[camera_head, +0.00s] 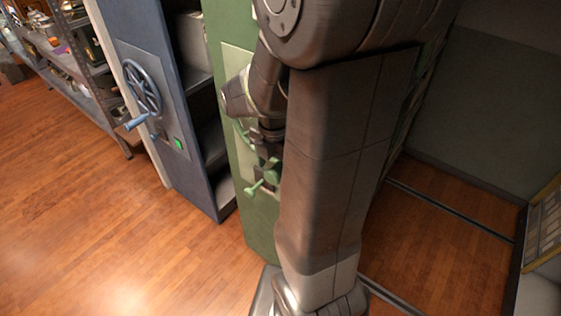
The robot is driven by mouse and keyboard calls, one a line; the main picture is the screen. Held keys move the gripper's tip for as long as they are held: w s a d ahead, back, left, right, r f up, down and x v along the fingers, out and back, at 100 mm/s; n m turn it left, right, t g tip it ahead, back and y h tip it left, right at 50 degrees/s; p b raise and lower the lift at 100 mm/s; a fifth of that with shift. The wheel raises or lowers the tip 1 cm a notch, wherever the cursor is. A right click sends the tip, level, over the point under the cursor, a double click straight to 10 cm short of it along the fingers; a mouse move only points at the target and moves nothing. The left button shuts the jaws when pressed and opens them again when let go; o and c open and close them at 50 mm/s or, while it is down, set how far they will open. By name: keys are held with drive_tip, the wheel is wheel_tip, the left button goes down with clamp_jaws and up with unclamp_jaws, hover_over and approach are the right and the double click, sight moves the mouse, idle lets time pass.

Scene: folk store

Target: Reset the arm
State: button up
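My arm fills the middle of the head view and hides much of what is behind it. My gripper (268,165) is small and partly hidden behind my own arm. It is close to the green handle (261,187) on the front of the green cabinet (222,90). I cannot tell whether it touches the handle or whether its fingers are open or shut.
A blue cabinet (143,45) with a dark handwheel (141,86) stands left of the green one. A metal shelf (75,68) with goods is at the far left. Rails (450,212) cross the floor at right. Wooden floor (90,200) is clear at left.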

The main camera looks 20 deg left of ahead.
wheel_tip(320, 180, up, 2)
drive_tip(key=shift+w+d+r+p, duration=0.15)
drive_tip(key=shift+r+p, duration=0.05)
drive_tip(key=shift+p, duration=0.45)
drive_tip(key=shift+d, duration=0.1)
